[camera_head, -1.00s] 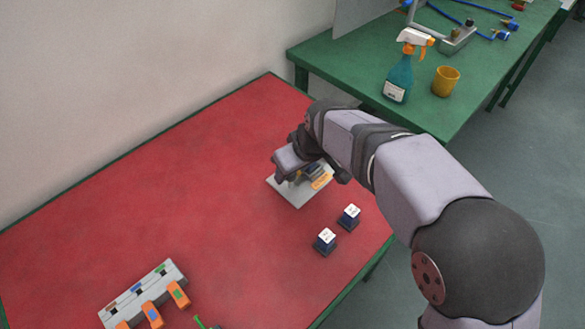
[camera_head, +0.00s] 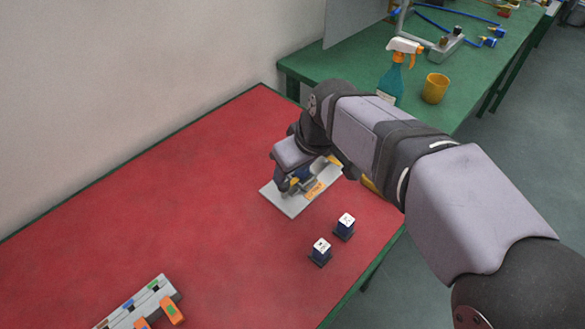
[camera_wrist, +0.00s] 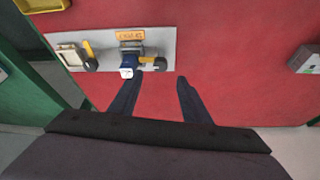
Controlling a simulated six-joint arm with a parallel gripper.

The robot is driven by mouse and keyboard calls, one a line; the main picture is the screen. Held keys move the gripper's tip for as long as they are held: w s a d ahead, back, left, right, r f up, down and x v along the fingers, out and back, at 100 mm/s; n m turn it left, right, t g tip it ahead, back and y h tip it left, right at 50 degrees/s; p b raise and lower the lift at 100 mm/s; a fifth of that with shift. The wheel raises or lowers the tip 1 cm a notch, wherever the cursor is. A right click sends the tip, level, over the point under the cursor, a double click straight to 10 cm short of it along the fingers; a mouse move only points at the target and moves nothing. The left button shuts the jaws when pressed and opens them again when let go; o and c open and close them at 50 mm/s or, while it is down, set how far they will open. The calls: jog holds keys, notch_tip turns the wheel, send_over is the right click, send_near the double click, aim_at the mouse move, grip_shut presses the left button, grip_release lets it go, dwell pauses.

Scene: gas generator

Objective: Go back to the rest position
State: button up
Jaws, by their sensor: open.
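My gripper (camera_wrist: 160,84) is open, and nothing shows between its two dark fingers in the wrist view. In the head view my gripper (camera_head: 290,182) is over the grey plate (camera_head: 292,209) on the red table, and the arm hides part of the plate. In the wrist view the plate (camera_wrist: 104,62) carries a blue block with a white top (camera_wrist: 127,70), an orange label (camera_wrist: 130,35) and yellow-and-black parts. The left fingertip appears close to the blue block; I cannot tell whether they touch.
A grey rack with orange parts (camera_head: 140,306) is at lower left. A green table (camera_head: 432,58) behind holds a spray bottle (camera_head: 390,80) and yellow cup (camera_head: 435,88). The red table's middle (camera_head: 170,205) is clear.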

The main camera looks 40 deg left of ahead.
jog(key=w+d+m+h+p, duration=0.1)
jog(key=w+d+m+p, duration=0.3)
jog(key=d, duration=0.8)
jog(key=w+d+m+h+p, duration=0.1)
jog(key=w+d+m+h, duration=0.15)
jog(key=w+d, duration=0.6)
jog(key=s+d+m+p, duration=0.3)
jog(key=s+d, duration=0.3)
jog(key=d, duration=0.7)
jog(key=s+d+f+m+h+p, duration=0.1)
jog(key=s+d+m+p, duration=0.2)
jog(key=d, duration=1.1)
jog(key=shift+s+d+f+m+g, duration=0.2)
jog(key=shift+s+f+m+g, duration=0.15)
jog(key=shift+s+m, duration=1.6)
jog(key=shift+s, duration=0.2)
